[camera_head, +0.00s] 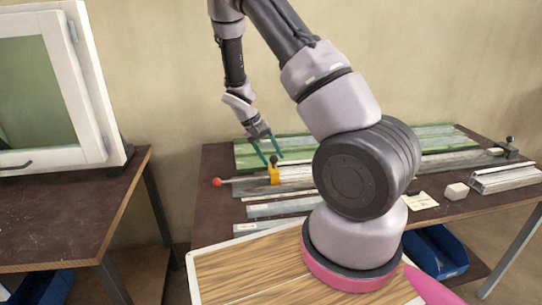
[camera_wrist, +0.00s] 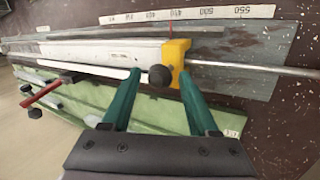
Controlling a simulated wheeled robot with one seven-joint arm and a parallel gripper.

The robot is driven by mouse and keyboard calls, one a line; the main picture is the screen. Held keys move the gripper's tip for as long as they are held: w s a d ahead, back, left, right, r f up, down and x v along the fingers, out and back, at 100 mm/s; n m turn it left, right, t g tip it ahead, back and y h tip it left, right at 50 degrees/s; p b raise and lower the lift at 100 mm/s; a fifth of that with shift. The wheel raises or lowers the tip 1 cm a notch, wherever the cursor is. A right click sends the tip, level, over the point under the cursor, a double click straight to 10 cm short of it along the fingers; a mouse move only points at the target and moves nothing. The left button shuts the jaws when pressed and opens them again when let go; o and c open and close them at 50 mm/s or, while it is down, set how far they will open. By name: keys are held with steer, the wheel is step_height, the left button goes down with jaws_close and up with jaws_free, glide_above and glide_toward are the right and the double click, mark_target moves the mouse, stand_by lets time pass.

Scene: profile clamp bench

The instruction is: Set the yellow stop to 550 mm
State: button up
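The yellow stop (camera_wrist: 176,62) sits on the pale rail at its right end in the wrist view, with a dark round knob (camera_wrist: 160,76) on its near side. A number strip (camera_wrist: 225,12) runs behind the rail, with 500 and 550 readable at its right. A thin red line (camera_wrist: 170,22) rises from the stop to near a blurred mark that looks like 450, left of 500. My gripper (camera_wrist: 160,85) is open, its teal fingers on either side of the knob; I cannot tell whether they touch it. In the head view the stop (camera_head: 274,176) is just below my gripper (camera_head: 268,160).
A metal rod (camera_wrist: 250,68) runs right from the stop. A red-handled clamp (camera_wrist: 42,92) lies left in the wrist view. The bench also holds a white block (camera_head: 456,191) and a profile piece (camera_head: 503,179). A framed window (camera_head: 85,90) stands on the left table.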

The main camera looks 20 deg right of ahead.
jaws_close()
stand_by(1.2)
